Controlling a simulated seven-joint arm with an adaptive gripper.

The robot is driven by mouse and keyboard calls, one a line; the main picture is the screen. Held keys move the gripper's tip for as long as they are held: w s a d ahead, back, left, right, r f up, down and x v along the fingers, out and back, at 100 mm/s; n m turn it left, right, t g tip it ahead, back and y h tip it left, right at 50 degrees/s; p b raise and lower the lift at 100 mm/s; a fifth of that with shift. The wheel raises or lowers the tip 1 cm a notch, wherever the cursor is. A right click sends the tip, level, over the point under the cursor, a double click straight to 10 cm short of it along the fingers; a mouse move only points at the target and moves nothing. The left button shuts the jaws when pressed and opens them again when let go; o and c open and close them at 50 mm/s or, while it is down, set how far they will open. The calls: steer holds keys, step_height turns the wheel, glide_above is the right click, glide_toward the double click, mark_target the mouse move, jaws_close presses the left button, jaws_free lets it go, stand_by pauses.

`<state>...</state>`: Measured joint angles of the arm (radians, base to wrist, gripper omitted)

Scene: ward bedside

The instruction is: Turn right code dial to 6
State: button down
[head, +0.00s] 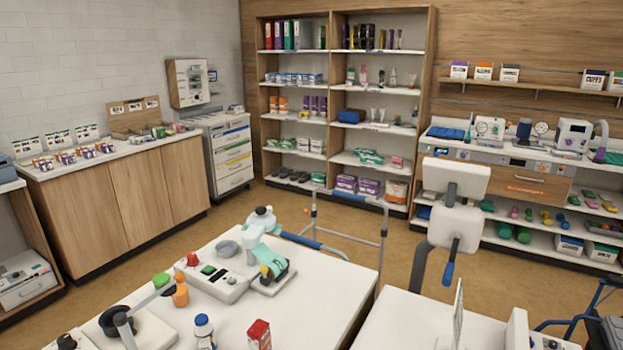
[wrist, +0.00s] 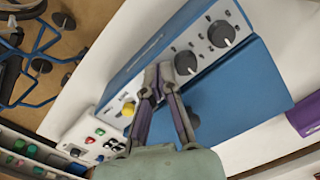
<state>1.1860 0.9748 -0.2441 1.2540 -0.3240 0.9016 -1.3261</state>
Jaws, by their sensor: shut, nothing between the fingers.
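In the wrist view a blue box (wrist: 236,92) has a pale front panel with two round black dials. One dial (wrist: 222,33) is at the upper right of the panel, the other dial (wrist: 186,62) lower and to the left. Small marks surround them, too small to read; I cannot tell which number either dial points at. My gripper (wrist: 158,76) is shut and empty. Its fingertips are in front of the panel, just left of the lower dial; contact cannot be told. A yellow button (wrist: 128,108) sits at the panel's lower left end.
The box stands on a white surface (wrist: 120,58). A pale control unit with coloured buttons (wrist: 95,135) is at the lower left, and a purple object (wrist: 305,116) at the right. The head view shows a white table (head: 320,290) with devices and bottles, and shelves behind.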

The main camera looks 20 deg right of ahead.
steer(key=shift+w+a, duration=0.1)
steer(key=shift+w, duration=0.05)
steer(key=shift+s, duration=0.3)
steer(key=shift+r, duration=0.25)
steer(key=shift+s+r, duration=0.15)
steer(key=shift+r, duration=2.6)
